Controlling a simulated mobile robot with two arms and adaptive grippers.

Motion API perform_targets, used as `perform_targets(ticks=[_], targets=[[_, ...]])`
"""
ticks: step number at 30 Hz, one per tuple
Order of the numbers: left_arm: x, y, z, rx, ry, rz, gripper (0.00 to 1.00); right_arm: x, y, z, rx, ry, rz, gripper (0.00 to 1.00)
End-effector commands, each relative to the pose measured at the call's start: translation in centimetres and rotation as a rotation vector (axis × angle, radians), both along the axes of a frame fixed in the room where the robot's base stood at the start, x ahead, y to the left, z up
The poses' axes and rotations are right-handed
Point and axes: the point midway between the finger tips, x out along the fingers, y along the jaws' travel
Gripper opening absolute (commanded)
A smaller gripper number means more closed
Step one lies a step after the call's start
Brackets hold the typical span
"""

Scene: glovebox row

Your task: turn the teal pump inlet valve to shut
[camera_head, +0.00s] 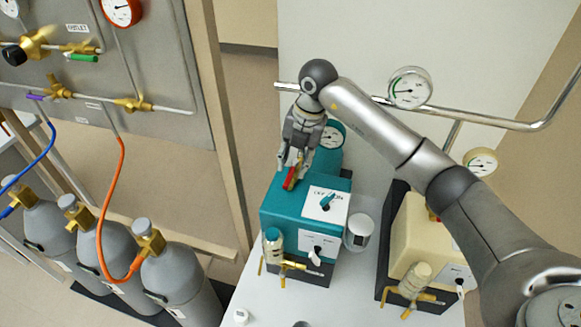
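The teal pump (283,214) stands on the white bench, left of a cream pump. A red valve handle (290,179) sits on its top near the back left, pointing roughly toward the front. My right gripper (293,165) reaches down over this handle, with its fingertips at the handle's far end. The fingers hide the valve body and part of the handle, and I cannot tell whether they press on it. A gauge (332,134) stands behind the pump, partly covered by the gripper. My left gripper is not in view.
The cream pump (418,236) is farther right, below my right arm. A metal rail (467,118) runs behind. Grey gas cylinders (180,268) stand left.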

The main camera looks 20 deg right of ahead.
Motion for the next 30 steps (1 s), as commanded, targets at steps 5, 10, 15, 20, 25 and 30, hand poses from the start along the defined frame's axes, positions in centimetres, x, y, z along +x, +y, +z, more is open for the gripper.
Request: perform_targets(ticks=[5, 10, 15, 20, 25, 30], targets=[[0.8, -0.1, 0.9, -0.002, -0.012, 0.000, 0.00, 0.2, 0.6, -2.6, 0.002, 0.003, 0.001, 0.34], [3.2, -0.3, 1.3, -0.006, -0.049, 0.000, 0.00, 0.4, 0.7, -3.9, 0.000, 0.000, 0.002, 0.34], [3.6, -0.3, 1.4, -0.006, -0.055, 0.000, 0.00, 0.4, 0.7, -4.2, 0.001, 0.000, 0.002, 0.34], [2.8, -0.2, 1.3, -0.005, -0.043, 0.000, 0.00, 0.4, 0.7, -4.2, 0.001, 0.000, 0.002, 0.30], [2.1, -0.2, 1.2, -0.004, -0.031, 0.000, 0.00, 0.4, 0.8, -4.1, 0.001, 0.000, 0.002, 0.09], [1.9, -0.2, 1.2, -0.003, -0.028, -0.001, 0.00, 0.4, 0.7, -4.1, 0.001, 0.000, 0.002, 0.00]])
